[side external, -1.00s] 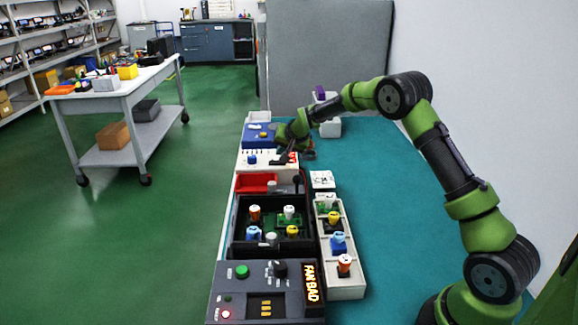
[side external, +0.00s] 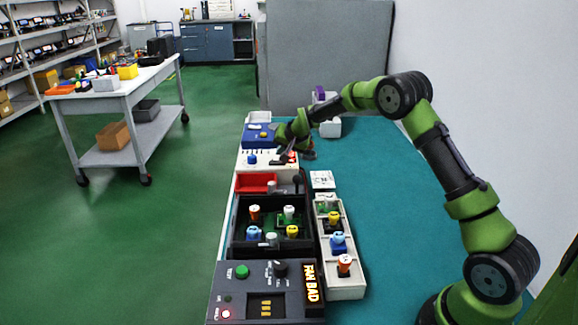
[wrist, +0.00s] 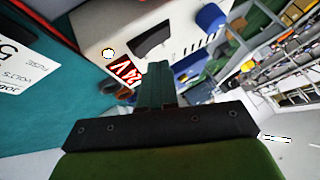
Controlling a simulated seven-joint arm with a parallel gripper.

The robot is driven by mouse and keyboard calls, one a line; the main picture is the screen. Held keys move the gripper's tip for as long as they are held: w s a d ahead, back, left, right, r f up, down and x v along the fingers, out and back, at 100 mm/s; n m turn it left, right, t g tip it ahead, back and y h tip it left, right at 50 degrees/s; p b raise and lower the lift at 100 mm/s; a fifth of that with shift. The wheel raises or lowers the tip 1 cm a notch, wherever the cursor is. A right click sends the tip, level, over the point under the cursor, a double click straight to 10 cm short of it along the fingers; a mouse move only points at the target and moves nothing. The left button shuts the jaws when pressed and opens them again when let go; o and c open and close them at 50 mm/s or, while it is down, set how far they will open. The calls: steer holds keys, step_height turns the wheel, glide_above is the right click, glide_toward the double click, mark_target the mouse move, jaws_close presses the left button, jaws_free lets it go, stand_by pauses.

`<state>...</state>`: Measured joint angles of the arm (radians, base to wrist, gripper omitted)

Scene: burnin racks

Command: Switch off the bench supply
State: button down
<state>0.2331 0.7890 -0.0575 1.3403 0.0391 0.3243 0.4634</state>
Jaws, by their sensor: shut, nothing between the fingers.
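The bench supply (side external: 270,165) is a pale box toward the far end of the row in the side view. In the wrist view, the supply (wrist: 120,25) shows a dark rocker switch (wrist: 153,39), a blue knob (wrist: 210,17), a small pale yellow lamp (wrist: 108,53) and a red 24V display (wrist: 122,73). My gripper (side external: 284,156) is shut and empty, low over the supply's right part. In the wrist view my gripper (wrist: 155,70) points at the supply's face, near the rocker and display. I cannot tell whether the fingertips touch it.
Nearer stand a red tray (side external: 255,183), a black tray (side external: 240,236) of coloured-topped parts, a pale rack (side external: 347,286) and a grey control panel (side external: 228,278) reading FAN BAD. A blue box (side external: 257,141) stands behind the supply. The teal mat (side external: 385,215) is clear at right.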

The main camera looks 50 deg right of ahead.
steer(key=shift+f, duration=0.15)
stand_by(0.7)
steer(key=shift+f, duration=0.3)
steer(key=shift+s+d+f, duration=0.1)
steer(key=shift+f, duration=0.2)
stand_by(0.5)
stand_by(0.3)
steer(key=shift+r, duration=0.75)
steer(key=shift+r, duration=0.1)
steer(key=shift+w+a+r, duration=0.15)
steer(key=shift+r, duration=1.05)
steer(key=shift+w+a+r, duration=0.15)
steer(key=shift+r, duration=1.05)
